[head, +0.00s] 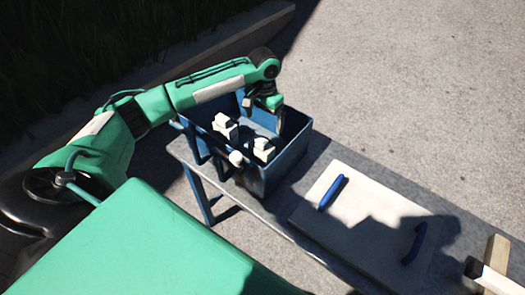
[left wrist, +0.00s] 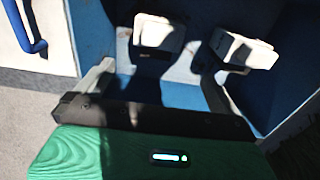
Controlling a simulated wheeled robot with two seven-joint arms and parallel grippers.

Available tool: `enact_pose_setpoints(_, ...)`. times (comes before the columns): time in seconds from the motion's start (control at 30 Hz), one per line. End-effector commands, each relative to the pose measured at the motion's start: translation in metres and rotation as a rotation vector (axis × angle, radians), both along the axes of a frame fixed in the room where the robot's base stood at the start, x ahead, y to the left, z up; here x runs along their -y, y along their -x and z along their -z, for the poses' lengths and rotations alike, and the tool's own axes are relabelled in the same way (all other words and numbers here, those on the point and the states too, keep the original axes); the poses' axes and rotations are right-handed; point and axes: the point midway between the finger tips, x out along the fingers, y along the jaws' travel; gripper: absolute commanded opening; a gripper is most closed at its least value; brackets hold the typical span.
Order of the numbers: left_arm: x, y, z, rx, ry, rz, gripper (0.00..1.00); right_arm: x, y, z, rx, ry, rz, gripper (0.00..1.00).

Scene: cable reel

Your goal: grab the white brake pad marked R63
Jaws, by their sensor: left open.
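Two white blocky brake pads stand in an open blue box (head: 284,163), one further left (head: 226,128) and one nearer the front right (head: 263,149). I cannot read R63 or any other mark on them. My left gripper (head: 277,120) points down into the back right part of the box, open and apart from both pads. In the left wrist view, the two pads (left wrist: 158,33) (left wrist: 243,48) lie beyond the open fingers (left wrist: 155,88), with nothing between them. My right gripper is not in view.
A white board (head: 350,216) with blue handles (head: 333,192) lies right of the box on a grey bench. Wooden bars (head: 492,268) are at the far right. The box walls stand close around the gripper.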

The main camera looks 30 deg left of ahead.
Motion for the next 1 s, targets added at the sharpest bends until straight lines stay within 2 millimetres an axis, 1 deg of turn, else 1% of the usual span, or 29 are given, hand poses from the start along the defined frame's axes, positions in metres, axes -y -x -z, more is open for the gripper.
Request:
enact_pose_setpoints(0.03, 0.0, 0.001, 0.011, -0.005, 0.0, 0.0, 1.0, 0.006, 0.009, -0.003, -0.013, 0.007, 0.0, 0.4)
enact_pose_setpoints(0.1, 0.0, 0.001, 0.024, -0.003, -0.001, -0.001, 1.0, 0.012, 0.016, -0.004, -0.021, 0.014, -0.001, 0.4)
enact_pose_setpoints(0.2, 0.0, 0.001, 0.04, -0.003, 0.0, -0.001, 1.0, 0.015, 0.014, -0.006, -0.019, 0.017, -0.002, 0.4)
enact_pose_setpoints(0.27, 0.001, 0.001, 0.046, -0.001, 0.0, -0.001, 1.0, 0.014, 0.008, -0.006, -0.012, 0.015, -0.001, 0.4)
enact_pose_setpoints(0.37, 0.001, 0.001, 0.052, 0.0, 0.0, 0.0, 1.0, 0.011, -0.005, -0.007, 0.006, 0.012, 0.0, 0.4)
enact_pose_setpoints(0.43, 0.001, 0.003, 0.056, -0.001, -0.001, 0.001, 1.0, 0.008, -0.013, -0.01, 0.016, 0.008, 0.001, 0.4)
enact_pose_setpoints(0.5, 0.002, 0.008, 0.063, -0.003, -0.001, 0.001, 1.0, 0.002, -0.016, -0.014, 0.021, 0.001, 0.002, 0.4)
enact_pose_setpoints(0.63, 0.005, 0.018, 0.081, -0.003, -0.001, 0.002, 1.0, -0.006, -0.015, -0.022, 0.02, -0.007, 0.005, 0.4)
enact_pose_setpoints(0.7, 0.005, 0.017, 0.092, -0.002, 0.0, 0.0, 1.0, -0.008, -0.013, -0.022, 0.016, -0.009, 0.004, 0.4)
enact_pose_setpoints(0.8, 0.005, 0.017, 0.101, -0.001, -0.001, 0.001, 1.0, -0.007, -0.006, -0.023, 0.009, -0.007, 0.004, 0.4)
enact_pose_setpoints(0.9, 0.005, 0.017, 0.105, 0.001, -0.001, 0.001, 1.0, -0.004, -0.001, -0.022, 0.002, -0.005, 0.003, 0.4)
enact_pose_setpoints(1.0, 0.005, 0.017, 0.105, 0.001, -0.001, 0.001, 1.0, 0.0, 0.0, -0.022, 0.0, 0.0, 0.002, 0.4)
